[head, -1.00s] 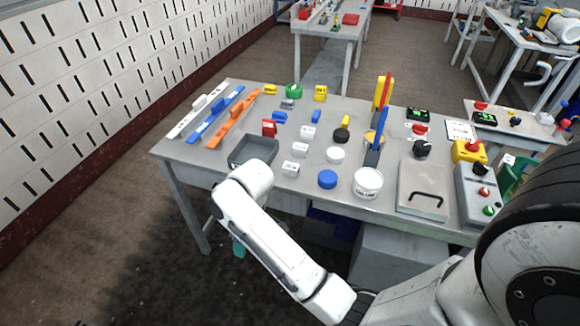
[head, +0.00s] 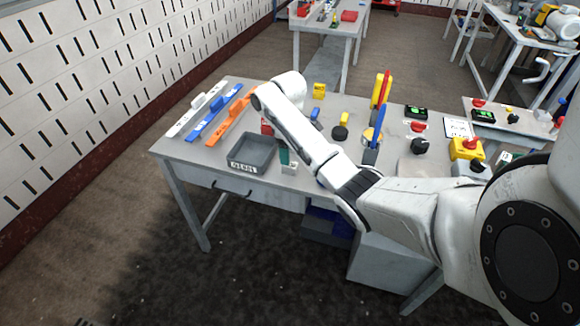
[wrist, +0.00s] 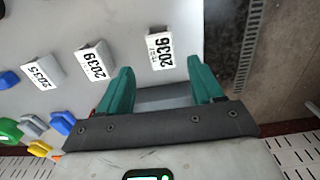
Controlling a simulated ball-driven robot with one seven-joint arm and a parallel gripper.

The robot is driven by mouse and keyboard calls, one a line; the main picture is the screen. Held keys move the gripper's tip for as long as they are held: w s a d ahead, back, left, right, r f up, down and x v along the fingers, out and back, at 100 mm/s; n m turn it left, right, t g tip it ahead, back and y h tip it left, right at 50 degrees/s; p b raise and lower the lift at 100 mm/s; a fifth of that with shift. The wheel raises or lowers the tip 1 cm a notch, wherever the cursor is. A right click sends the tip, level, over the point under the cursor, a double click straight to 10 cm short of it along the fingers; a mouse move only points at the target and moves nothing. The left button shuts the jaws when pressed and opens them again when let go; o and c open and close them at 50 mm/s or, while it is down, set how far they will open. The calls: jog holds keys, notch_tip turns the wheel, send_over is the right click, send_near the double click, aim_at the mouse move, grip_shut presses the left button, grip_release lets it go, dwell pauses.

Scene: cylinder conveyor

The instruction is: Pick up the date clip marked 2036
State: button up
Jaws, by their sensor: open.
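The white date clip marked 2036 (wrist: 161,50) lies on the grey table just beyond my fingertips in the wrist view, lined up with the gap between them. In the head view the clip (head: 290,168) shows at the table's front part, right of the grey tray, partly hidden by my gripper. My gripper (wrist: 160,65) is open with green fingers and nothing held between them. In the head view its green finger (head: 283,155) points down beside the clip. Two more white clips, marked 2039 (wrist: 95,61) and 2035 (wrist: 43,73), lie to the left in the wrist view.
The grey tray (head: 235,165) stands just left of my gripper. Blue, green and yellow pieces (wrist: 62,123) lie at the lower left of the wrist view. The table's front edge is close to the clip. My arm hides much of the table's middle.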

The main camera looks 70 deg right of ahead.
aim_at(290, 168)
jog(key=shift+a+f+p, duration=0.15)
jog(key=shift+f+p, duration=0.15)
jog(key=shift+f, duration=2.65)
jog(key=shift+c, duration=0.2)
jog(key=c, duration=1)
jog(key=shift+r, duration=0.1)
